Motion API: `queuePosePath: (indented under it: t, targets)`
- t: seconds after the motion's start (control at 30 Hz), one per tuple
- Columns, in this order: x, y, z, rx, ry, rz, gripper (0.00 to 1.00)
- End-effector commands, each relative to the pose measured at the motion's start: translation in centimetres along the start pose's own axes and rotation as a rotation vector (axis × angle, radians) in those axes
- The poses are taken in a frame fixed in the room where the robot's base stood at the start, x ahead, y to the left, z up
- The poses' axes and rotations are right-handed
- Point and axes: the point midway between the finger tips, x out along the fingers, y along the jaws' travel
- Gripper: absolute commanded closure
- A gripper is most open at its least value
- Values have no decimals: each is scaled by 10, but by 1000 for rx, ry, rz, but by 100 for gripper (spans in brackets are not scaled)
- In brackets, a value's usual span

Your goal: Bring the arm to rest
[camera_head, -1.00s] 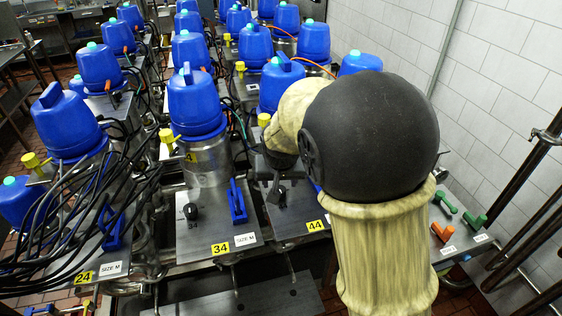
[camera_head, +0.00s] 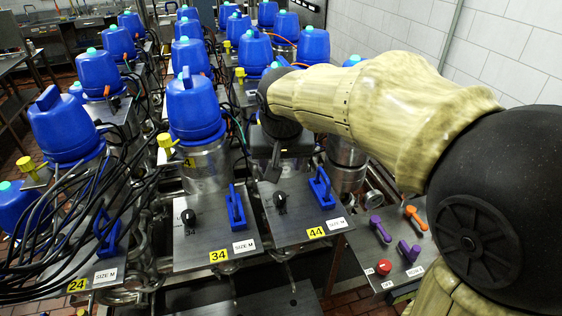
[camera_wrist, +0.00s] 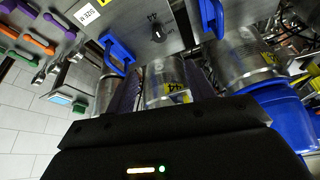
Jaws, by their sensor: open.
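My gripper (camera_head: 270,168) hangs at the end of my outstretched tan arm, in front of the valve station labelled 44 (camera_head: 316,232). In the wrist view my gripper (camera_wrist: 163,92) shows two dark fingers spread apart, with no object held between them. A steel cylinder (camera_wrist: 165,80) shows beyond the gap. Below the gripper in the head view are a black knob (camera_head: 280,201) and a blue handle (camera_head: 321,187) on station 44's plate. The gripper appears apart from both. The fingertips are small and dark in the head view.
Rows of stations with blue-capped canisters (camera_head: 195,105) fill the left and back. Black cables (camera_head: 60,215) hang at the left. A side panel (camera_head: 400,262) holds purple and orange handles and a red knob. A white tiled wall (camera_head: 490,45) stands at the right.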

Motion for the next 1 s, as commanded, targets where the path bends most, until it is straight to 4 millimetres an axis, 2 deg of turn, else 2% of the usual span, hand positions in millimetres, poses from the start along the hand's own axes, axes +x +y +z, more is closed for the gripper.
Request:
queuePosePath:
  t: [0.27,0.37,0.47,0.7,0.9,1.0]
  targets:
    - [3,3,2,1,-5,1,46]
    - [13,14,9,5,-18,3,46]
    - [30,34,24,8,-41,7,46]
    - [73,88,82,23,-100,9,46]
    - [97,125,139,43,-140,13,46]
    - [104,137,164,51,-154,16,46]
